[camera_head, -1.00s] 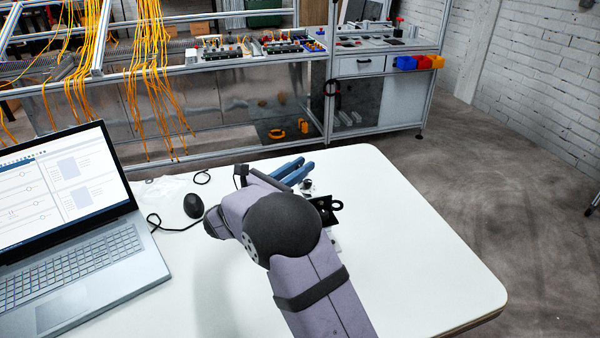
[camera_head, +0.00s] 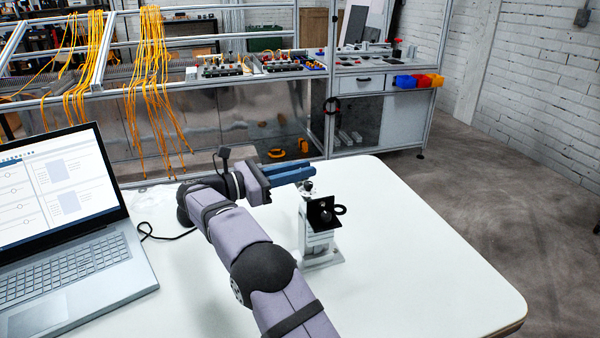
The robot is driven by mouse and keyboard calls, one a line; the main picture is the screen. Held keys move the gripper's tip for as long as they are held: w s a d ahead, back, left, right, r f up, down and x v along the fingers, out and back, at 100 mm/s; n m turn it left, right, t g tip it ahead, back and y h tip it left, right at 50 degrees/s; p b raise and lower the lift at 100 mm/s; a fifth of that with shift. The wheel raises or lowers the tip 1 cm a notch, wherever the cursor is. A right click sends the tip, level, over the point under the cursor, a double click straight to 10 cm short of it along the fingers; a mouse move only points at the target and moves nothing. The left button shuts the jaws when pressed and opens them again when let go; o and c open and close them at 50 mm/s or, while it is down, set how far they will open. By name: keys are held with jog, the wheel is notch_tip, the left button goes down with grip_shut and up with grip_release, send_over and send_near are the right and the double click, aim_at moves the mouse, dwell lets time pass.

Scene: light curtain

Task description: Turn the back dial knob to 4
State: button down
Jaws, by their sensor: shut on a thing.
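A silver upright device (camera_head: 318,240) stands on the white table, with a black bracket (camera_head: 319,214) and a black ring on its upper front. A small dark knob (camera_head: 308,186) shows at its top back. My gripper (camera_head: 312,170) reaches in from the left with its blue fingers level, at the back of the device's top. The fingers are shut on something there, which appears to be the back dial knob. The exact contact is too small to make out. The dial's numbers cannot be read.
An open laptop (camera_head: 75,260) sits on the left of the white table (camera_head: 430,270), with a black cable beside it. The table's right side is clear. Behind it stand a metal workbench with hanging yellow cables (camera_head: 155,90) and coloured bins (camera_head: 420,81).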

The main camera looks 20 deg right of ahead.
jog(key=shift+m+g, duration=0.3)
jog(key=shift+g, duration=0.2)
dwell(0.3)
jog(key=c, duration=2)
grip_release()
jog(key=shift+s+a+r+p, duration=0.15)
jog(key=shift+a+p, duration=1.05)
jog(key=shift+a, duration=0.65)
jog(key=shift+s+a+f+p, duration=0.15)
jog(key=shift+a+p, duration=1.05)
jog(key=shift+a, duration=0.6)
